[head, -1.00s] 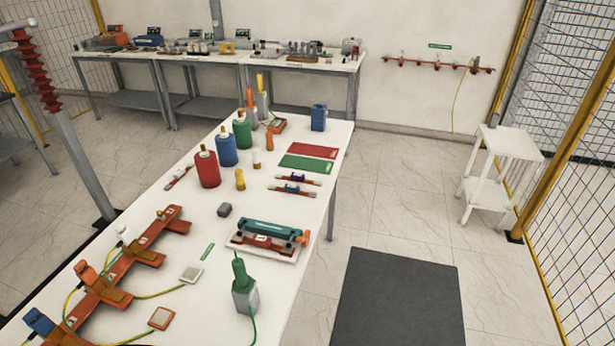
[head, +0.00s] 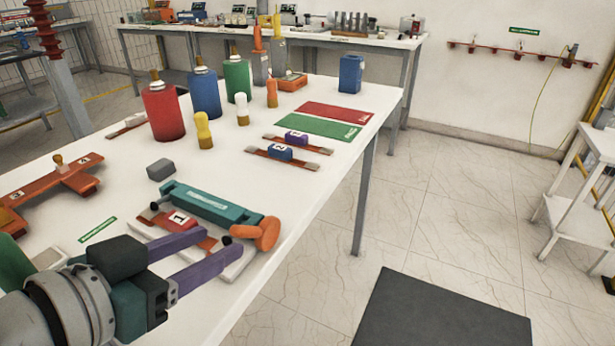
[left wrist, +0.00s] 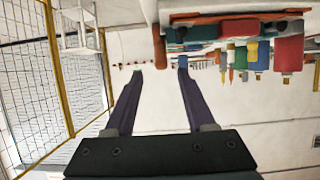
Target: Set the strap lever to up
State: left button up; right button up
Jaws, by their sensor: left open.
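A strap unit with a teal bar (head: 205,203) lies on a white base on the table. A small block marked "1" (head: 178,219) sits below the bar. An orange lever (head: 267,233) is at the unit's right end; I cannot tell its exact setting. My left gripper (head: 226,240) is open and empty, its purple fingers reaching over the near side of the unit, with the tips short of the lever. In the left wrist view, the gripper (left wrist: 160,67) shows with the teal bar (left wrist: 205,33) and orange lever (left wrist: 158,46) above the fingers. My right gripper is not in view.
On the white table (head: 330,170) stand red (head: 163,112), blue (head: 205,94) and green (head: 237,80) cylinders. A grey block (head: 160,169) and two small numbered links lie near the unit. An orange bracket (head: 50,188) is at the left. A dark mat (head: 440,312) lies on the floor.

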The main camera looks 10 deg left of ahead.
aim_at(251, 226)
pick_arm(q)
jog(key=shift+w+f, duration=0.25)
jog(key=shift+w, duration=0.05)
jog(key=shift+w+d+f, duration=0.1)
jog(key=shift+w+d, duration=0.05)
jog(key=shift+w, duration=0.15)
jog(key=b+x, duration=0.2)
jog(key=x, duration=0.5)
jog(key=shift+w+d+f, duration=0.1)
jog(key=shift+w+f, duration=0.1)
jog(key=shift+w, duration=0.1)
jog(key=shift+w+d+f+b, duration=0.1)
jog(key=shift+w+d+b, duration=0.05)
jog(key=shift+w+b, duration=0.2)
jog(key=shift+c, duration=0.2)
grip_shut()
